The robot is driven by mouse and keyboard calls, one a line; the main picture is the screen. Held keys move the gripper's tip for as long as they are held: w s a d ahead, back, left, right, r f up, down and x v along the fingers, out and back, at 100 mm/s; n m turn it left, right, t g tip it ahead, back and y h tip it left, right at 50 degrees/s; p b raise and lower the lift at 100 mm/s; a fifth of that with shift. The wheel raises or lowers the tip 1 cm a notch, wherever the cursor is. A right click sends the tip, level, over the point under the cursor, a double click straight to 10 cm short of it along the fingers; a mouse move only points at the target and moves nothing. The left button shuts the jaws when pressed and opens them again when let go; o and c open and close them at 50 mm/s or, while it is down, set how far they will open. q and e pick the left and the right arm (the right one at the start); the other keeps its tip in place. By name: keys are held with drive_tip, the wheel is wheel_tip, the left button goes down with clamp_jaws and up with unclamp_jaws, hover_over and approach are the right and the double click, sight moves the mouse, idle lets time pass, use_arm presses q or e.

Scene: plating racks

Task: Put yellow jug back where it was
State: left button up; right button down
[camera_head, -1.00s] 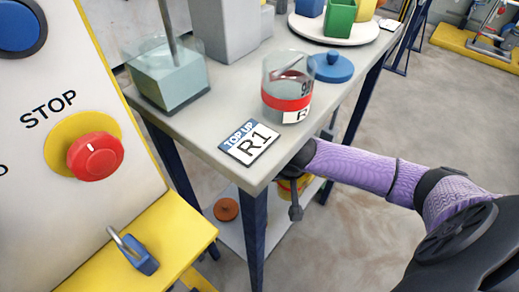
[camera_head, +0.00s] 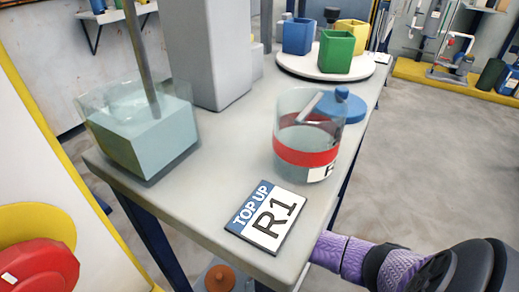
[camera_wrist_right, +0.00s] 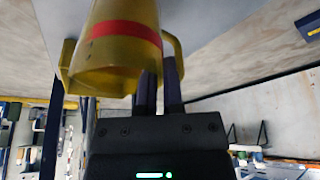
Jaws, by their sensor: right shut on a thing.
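The yellow jug (camera_wrist_right: 120,52) has a red band and fills the upper middle of the right wrist view. My right gripper (camera_wrist_right: 161,82) is shut on the jug at its handle side. The jug's top edge is cut off by the frame, so I cannot tell whether it touches a surface. In the head view my right arm reaches in from the lower right and passes below the tabletop (camera_head: 190,208), which hides the gripper and jug. My left gripper is in neither view.
On the tabletop stand a clear tank (camera_head: 145,135), a red-banded glass beaker (camera_head: 305,157), a "TOP UP R1" card (camera_head: 266,215) and a round white tray (camera_head: 300,66) with coloured cups. A lower shelf holds a brown round thing (camera_head: 219,277). A red stop button (camera_head: 38,270) is at left.

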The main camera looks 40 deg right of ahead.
drive_tip(key=shift+f, duration=0.25)
drive_tip(key=c, duration=0.8)
unclamp_jaws()
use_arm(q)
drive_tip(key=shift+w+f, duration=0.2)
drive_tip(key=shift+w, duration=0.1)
use_arm(e)
drive_tip(key=shift+o, duration=0.2)
drive_tip(key=shift+r+p, duration=0.4)
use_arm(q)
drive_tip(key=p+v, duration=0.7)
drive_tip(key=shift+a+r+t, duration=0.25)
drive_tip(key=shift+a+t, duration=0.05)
use_arm(e)
drive_tip(key=v, duration=1.1)
drive_tip(key=shift+r, duration=0.3)
